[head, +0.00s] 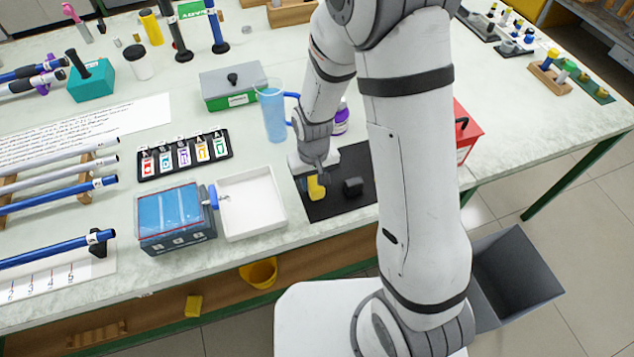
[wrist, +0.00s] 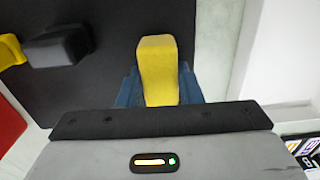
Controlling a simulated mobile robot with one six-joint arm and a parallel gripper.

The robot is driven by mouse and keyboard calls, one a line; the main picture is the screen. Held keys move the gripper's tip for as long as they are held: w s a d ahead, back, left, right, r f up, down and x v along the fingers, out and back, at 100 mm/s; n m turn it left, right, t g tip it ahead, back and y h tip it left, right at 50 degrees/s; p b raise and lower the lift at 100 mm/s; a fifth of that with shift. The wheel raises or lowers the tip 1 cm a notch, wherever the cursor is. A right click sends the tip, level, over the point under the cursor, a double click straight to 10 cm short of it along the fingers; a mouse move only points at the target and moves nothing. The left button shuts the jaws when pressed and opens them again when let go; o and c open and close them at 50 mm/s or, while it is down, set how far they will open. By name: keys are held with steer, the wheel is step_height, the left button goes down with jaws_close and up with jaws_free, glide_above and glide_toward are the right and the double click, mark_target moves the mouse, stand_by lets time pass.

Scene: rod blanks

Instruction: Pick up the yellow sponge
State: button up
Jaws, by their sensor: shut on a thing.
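The yellow sponge (head: 316,188) is at the left side of a black mat (head: 328,208) in the head view. It also shows in the wrist view (wrist: 157,66), where it sits between the blue fingers of my gripper (wrist: 156,90). My gripper (head: 317,176) is shut on the sponge from above. Whether the sponge touches the mat or is just above it, I cannot tell. A dark block (head: 353,187) lies on the mat to the right of the sponge, apart from it; it shows at the left in the wrist view (wrist: 62,46).
A white tray (head: 252,203) stands left of the mat, beside a blue-lidded box (head: 176,217). A clear blue jug (head: 273,112) and a purple bottle (head: 341,117) stand behind. A red box (head: 466,130) is to the right. Another yellow thing (wrist: 10,50) lies beside the dark block.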

mark_target(314, 179)
steer(key=shift+c, duration=0.8)
steer(key=shift+r, duration=0.1)
steer(key=shift+r, duration=0.25)
step_height(314, 179, up, 9)
steer(key=shift+r, duration=0.2)
steer(key=o, duration=0.4)
steer(key=shift+c, duration=1.6)
steer(key=shift+f, duration=0.1)
